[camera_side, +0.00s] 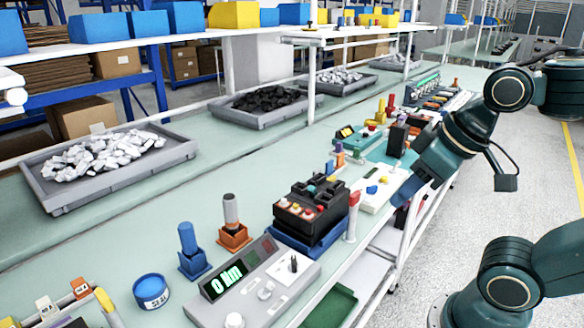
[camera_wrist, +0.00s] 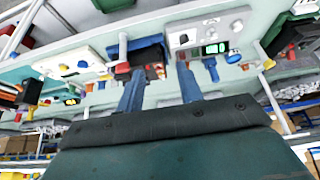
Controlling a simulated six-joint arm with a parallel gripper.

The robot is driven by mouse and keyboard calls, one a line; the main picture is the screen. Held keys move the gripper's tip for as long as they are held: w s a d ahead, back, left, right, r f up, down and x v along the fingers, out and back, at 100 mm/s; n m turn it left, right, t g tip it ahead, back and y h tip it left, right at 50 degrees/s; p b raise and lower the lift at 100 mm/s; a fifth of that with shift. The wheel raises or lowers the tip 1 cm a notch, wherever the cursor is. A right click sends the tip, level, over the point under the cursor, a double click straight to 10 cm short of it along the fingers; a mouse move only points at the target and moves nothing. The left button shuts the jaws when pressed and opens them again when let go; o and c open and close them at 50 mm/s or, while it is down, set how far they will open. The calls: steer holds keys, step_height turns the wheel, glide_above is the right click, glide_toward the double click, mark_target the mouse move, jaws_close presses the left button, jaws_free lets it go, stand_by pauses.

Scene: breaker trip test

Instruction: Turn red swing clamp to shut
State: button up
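A black breaker block (camera_side: 312,208) with red and pale buttons sits in a blue base on the bench. A post with a red top (camera_side: 354,199) and pale lower part stands at its right corner. It may be the red swing clamp; I cannot tell whether it is shut. In the side view my gripper (camera_side: 408,188) is right of the block, near the white panel, apart from the post.
A grey torque meter (camera_side: 255,280) reading 0 Nm stands in front. Blue and orange-grey drivers (camera_side: 188,240) stand left of the block. A white panel (camera_side: 375,190) with coloured knobs lies behind it. Trays of parts (camera_side: 105,160) line the bench's back. The bench's left middle is clear.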

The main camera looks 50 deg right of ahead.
steer(key=shift+c, duration=0.2)
steer(key=m+g, duration=0.6)
steer(key=m, duration=1.2)
glide_above(355, 193)
steer(key=shift+s+r, duration=0.1)
steer(key=shift+r, duration=0.3)
step_height(355, 193, down, 14)
steer(key=shift+r, duration=0.1)
jaws_close()
